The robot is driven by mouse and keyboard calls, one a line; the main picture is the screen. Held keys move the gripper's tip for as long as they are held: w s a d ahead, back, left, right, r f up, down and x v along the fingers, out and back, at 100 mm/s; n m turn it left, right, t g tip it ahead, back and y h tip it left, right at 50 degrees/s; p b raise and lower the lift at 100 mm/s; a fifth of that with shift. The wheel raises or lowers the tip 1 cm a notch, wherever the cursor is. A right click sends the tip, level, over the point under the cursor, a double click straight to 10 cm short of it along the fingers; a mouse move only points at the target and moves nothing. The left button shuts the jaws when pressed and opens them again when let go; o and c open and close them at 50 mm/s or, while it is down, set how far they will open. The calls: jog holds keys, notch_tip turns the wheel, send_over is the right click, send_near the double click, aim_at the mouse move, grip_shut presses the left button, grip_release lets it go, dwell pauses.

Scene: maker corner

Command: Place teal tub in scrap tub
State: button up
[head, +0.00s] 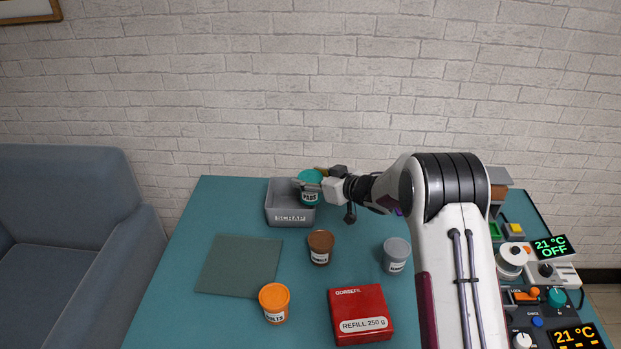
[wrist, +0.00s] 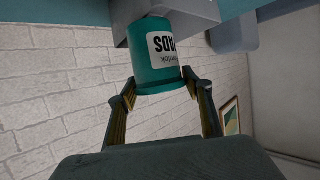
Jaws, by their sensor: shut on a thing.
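The teal tub (head: 309,197) has a white label and shows upright over the right part of the grey scrap tub (head: 291,218). My gripper (head: 314,184) is shut on the teal tub near its top, coming from the right. In the wrist view the teal tub (wrist: 154,78) sits between the two fingers (wrist: 158,86), its label upside down. Its base end meets the grey scrap tub (wrist: 190,14) there. I cannot tell whether the teal tub touches the scrap tub's floor.
A brown tub (head: 320,248), an orange tub (head: 274,303), a grey tub (head: 396,256) and a red refill box (head: 361,314) stand nearer on the teal table (head: 190,320). A flat green-grey mat (head: 239,266) lies left. Devices (head: 545,300) crowd the right edge.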

jog(key=shift+f, duration=0.2)
jog(key=o, duration=1.3)
jog(key=shift+c, duration=0.2)
jog(key=shift+r, duration=0.1)
jog(key=shift+r, duration=0.15)
jog(key=v, duration=1.2)
